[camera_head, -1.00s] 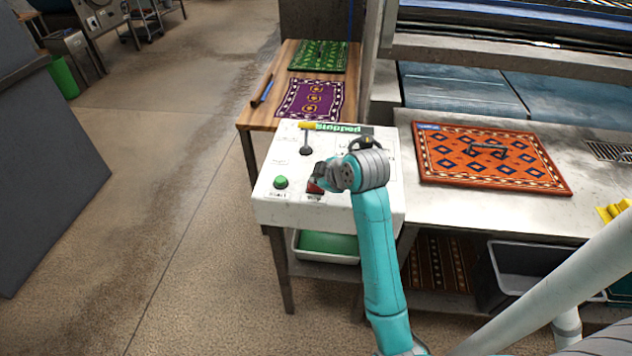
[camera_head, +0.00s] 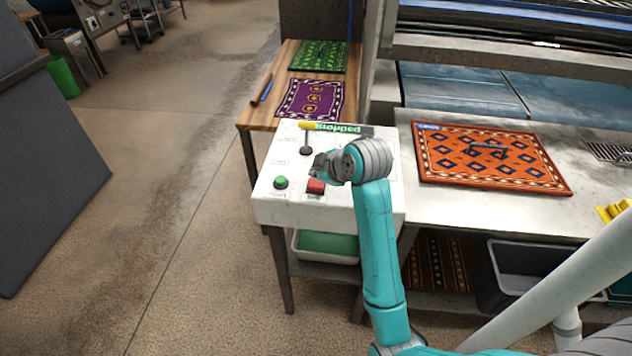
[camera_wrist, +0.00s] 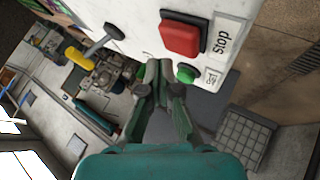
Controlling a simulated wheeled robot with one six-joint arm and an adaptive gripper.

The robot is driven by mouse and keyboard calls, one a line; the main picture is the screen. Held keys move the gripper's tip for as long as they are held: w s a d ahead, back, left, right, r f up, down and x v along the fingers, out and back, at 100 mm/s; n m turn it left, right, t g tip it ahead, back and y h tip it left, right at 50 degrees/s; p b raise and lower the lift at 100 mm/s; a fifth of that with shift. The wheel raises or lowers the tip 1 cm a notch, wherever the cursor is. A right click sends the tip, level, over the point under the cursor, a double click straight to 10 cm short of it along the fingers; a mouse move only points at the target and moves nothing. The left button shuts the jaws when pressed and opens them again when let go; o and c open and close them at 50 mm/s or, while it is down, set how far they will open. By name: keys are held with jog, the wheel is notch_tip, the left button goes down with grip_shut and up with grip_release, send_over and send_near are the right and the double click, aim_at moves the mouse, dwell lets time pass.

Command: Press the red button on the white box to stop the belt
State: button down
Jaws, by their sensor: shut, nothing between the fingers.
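The white box (camera_head: 266,205) stands in the middle of the head view, with a green sign at its back edge reading "Stopped". The red button (camera_head: 316,186) is on its top near the front and shows fully, labelled "Stop" in the wrist view (camera_wrist: 181,37). A green button (camera_head: 281,182) is to its left, and a yellow-handled lever (camera_head: 306,140) is behind. My gripper (camera_head: 319,168) is shut and empty, above and just behind the red button, apart from it. In the wrist view the fingers (camera_wrist: 158,75) show below the red button.
A patterned orange rug (camera_head: 490,158) lies on the grey table to the right, with a dark handled tool on it. A wooden table (camera_head: 262,118) behind the box holds a purple rug (camera_head: 312,99) and a green rug (camera_head: 318,56).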

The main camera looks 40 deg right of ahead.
aim_at(317, 183)
jog(key=shift+r, duration=2.35)
